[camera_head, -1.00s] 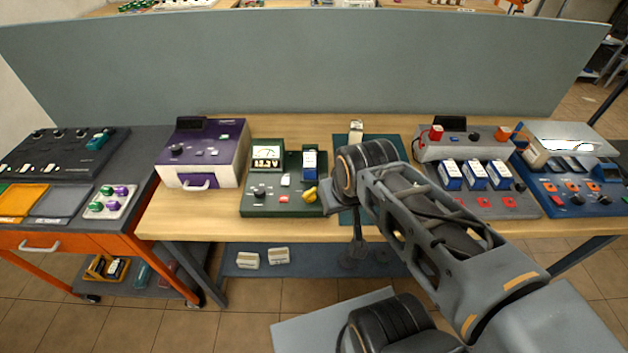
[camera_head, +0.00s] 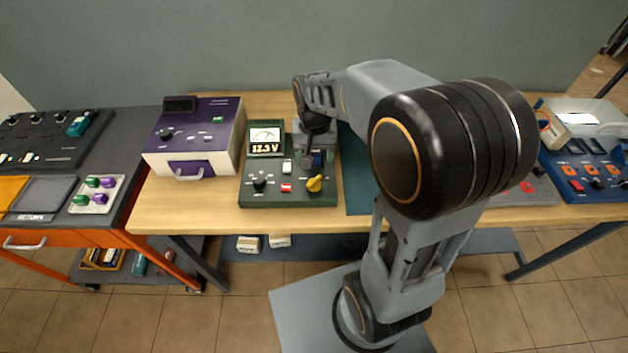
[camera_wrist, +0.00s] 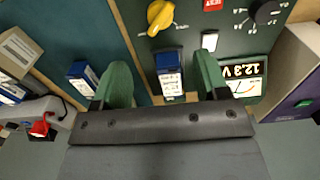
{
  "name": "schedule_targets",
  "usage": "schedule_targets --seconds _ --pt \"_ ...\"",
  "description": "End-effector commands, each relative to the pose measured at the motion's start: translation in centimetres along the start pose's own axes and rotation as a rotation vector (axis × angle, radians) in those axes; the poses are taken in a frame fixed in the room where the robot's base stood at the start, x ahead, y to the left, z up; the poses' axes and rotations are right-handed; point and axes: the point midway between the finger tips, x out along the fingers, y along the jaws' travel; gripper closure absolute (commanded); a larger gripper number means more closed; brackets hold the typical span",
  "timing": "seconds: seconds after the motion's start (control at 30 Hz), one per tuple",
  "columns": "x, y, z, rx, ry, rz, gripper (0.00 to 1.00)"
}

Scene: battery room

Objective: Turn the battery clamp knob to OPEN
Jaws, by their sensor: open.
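The green battery tester (camera_head: 258,198) stands on the wooden bench. Its yellow knob (camera_head: 314,183) sits at the front right of the panel, and it also shows at the top of the wrist view (camera_wrist: 160,16). My gripper (camera_wrist: 164,75) is open and points down over the back right of the tester. A blue-and-white battery (camera_wrist: 169,72) on the tester shows between the two green fingers, with space on both sides. The knob lies beyond the fingertips, apart from them. Any lettering around the knob is too small to read. In the head view my wrist hides most of the battery.
A purple device (camera_head: 208,137) stands left of the tester. A second blue battery (camera_wrist: 83,75) shows outside one finger in the wrist view. The tester's display (camera_head: 266,140) reads about 12.3 V. A blue device (camera_head: 590,180) is at the right. A grey panel backs the bench.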

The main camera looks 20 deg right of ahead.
Motion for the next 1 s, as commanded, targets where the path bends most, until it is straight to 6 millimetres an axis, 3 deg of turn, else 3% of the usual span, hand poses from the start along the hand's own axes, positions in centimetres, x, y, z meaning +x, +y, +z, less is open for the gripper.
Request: schedule_targets --seconds 0.3,0.5,0.7,1.0 --pt "6.2 -0.1 0.2 -0.004 -0.004 0.002 0.32" --pt "9.1 -0.1 0.1 -0.004 -0.003 0.001 0.32" --pt "10.8 -0.1 0.1 -0.004 -0.001 0.000 0.32" --pt "11.2 -0.1 0.1 -0.004 0.001 0.000 0.32"
